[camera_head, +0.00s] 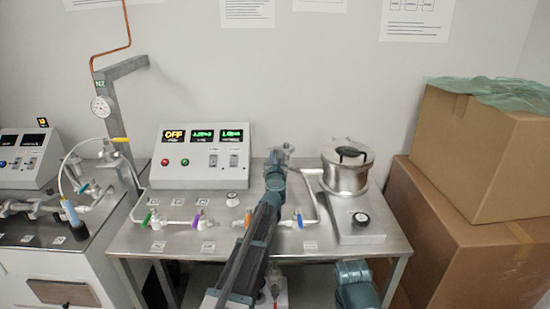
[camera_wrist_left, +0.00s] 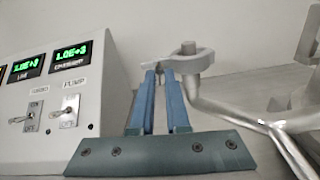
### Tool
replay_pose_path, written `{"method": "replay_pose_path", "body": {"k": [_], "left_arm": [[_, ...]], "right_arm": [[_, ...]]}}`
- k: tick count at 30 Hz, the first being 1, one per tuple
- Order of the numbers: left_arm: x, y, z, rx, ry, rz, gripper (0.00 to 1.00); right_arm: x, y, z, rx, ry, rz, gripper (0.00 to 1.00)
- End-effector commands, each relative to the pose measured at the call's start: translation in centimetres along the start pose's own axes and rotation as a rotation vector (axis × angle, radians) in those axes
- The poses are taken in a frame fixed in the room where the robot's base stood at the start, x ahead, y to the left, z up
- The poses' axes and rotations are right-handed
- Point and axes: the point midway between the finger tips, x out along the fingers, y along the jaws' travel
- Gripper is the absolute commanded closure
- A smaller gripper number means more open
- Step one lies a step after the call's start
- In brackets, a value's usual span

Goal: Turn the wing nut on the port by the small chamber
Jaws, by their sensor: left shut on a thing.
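The small chamber (camera_head: 345,178) is a round steel pot with a lid, on the right of the steel bench. The port (camera_head: 281,152) stands just left of it, at the end of a pipe. In the left wrist view, a grey clamp (camera_wrist_left: 190,62) sits around the port's top, and the wing nut (camera_wrist_left: 159,65) is at its left end, mostly hidden by my fingertips. My left gripper (camera_head: 276,166) reaches over the bench to the port. In the left wrist view its two blue fingers (camera_wrist_left: 160,74) are shut on the wing nut. My right gripper is not in view.
A control box (camera_head: 203,167) with green displays stands left of the port. Coloured valves (camera_head: 198,217) and pipes line the bench front (camera_head: 180,240). A gauge post (camera_head: 118,110) rises at the left. Cardboard boxes (camera_head: 470,150) crowd the right side.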

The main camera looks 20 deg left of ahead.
Motion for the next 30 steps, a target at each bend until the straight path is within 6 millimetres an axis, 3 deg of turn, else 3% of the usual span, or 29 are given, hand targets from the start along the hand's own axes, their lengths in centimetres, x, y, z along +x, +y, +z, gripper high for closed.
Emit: {"method": "replay_pose_path", "body": {"k": [7, 8, 9, 22, 30], "left_arm": [[0.0, 0.1, 0.0, 0.0, 0.0, 0.002, 1.0], [0.0, 0.1, 0.0, 0.0, 0.0, 0.002, 0.83], [0.0, 0.1, 0.0, 0.0, 0.0, 0.002, 0.76], [-0.5, 0.0, 0.0, 0.001, 0.0, 0.0, 0.76], [-3.9, 0.0, 0.0, 0.001, 0.0, -0.001, 0.76]], "right_arm": [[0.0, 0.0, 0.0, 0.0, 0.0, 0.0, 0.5], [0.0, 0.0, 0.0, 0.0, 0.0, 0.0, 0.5], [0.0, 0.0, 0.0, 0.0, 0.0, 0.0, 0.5], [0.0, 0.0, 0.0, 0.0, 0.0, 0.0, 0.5], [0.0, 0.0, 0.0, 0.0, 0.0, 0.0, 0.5]]}}
